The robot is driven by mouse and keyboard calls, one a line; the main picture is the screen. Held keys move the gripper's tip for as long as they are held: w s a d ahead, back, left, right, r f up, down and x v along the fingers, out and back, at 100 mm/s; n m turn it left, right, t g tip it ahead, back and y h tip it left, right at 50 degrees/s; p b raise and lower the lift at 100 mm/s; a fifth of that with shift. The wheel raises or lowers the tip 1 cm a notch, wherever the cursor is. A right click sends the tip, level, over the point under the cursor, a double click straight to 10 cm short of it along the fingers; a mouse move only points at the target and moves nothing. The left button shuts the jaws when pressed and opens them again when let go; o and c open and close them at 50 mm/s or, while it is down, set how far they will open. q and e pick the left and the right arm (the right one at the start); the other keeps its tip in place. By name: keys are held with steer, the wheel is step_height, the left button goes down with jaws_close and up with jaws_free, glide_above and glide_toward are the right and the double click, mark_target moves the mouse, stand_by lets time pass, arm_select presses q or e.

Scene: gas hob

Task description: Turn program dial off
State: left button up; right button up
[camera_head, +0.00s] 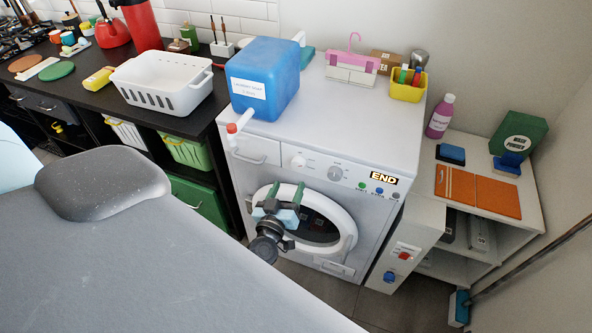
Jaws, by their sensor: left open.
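The white washing machine (237,185) stands in the middle of the head view. Its front panel carries a white knob (298,161) and a larger grey round dial (335,172) to the right of it. I cannot read their markings, so their settings are unclear. A lit END display (384,180) is at the panel's right. My left gripper (285,194) is open and empty, its fingers pointing up in front of the round door, below and left of the grey dial. It hides part of the door (345,235). My right gripper is not in view.
A blue detergent container (265,80) with a red-capped spout stands on the machine's top left. A low shelf unit (520,213) stands right. The space before the panel is clear.

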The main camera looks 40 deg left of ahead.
mark_target(297, 167)
arm_select(q)
steer(key=b+x, duration=0.1)
steer(key=x, duration=0.6)
steer(key=shift+w+a, duration=0.15)
steer(key=shift+w, duration=0.15)
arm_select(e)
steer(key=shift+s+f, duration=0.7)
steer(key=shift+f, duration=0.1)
arm_select(q)
steer(key=shift+c, duration=0.5)
steer(key=c, duration=0.9)
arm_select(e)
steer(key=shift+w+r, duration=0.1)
